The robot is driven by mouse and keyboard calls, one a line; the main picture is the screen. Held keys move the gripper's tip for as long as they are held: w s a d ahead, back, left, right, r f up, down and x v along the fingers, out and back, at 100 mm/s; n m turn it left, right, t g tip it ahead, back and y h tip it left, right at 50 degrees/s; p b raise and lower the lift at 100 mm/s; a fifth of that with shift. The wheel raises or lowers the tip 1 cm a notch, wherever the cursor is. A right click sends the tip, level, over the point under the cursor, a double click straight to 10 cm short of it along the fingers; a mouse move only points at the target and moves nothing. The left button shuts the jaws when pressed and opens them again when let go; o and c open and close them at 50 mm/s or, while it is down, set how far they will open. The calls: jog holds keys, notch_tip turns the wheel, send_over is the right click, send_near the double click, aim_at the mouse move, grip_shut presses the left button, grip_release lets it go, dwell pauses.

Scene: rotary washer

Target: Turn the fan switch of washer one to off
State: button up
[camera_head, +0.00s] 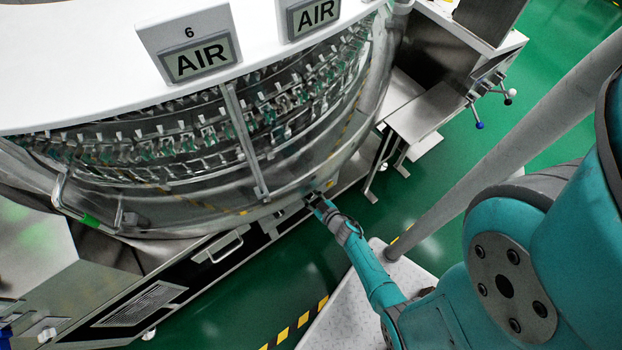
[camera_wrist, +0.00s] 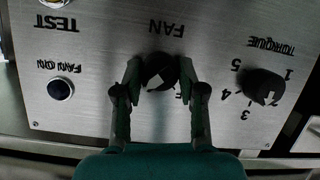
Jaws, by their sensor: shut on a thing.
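The fan switch (camera_wrist: 160,71) is a round black knob in the middle of a brushed metal panel, under the word FAN, which shows upside down in the wrist view. My gripper (camera_wrist: 160,78) has one finger on each side of the knob and is shut on it. Part of the label below the knob is hidden by the knob and a finger, so the setting is not readable. In the head view my gripper (camera_head: 316,200) is at the lower edge of the washer (camera_head: 270,190), and the switch is too small to make out there.
A black TORQUE knob (camera_wrist: 264,86) with numbers sits right of the fan switch. A metal side table (camera_head: 425,112) stands right of the washer, with green floor around.

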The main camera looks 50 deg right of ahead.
dwell(0.4)
jog(key=shift+a+n+h, duration=0.15)
jog(key=shift+n+h, duration=1.05)
jog(key=shift+n, duration=0.4)
jog(key=n+h, duration=0.2)
jog(key=n, duration=0.1)
jog(key=shift+w+a+f, duration=0.1)
jog(key=shift+a, duration=0.05)
jog(key=n+h, duration=0.1)
jog(key=n, duration=0.2)
jog(key=shift+w+f+n+h, duration=0.1)
jog(key=shift+n+h, duration=0.3)
jog(key=n+t+h, duration=0.1)
jog(key=n, duration=0.2)
jog(key=shift+f, duration=0.1)
jog(key=shift+a+n, duration=0.1)
jog(key=shift+n, duration=0.3)
jog(key=o, duration=1.1)
jog(key=shift+o, duration=0.2)
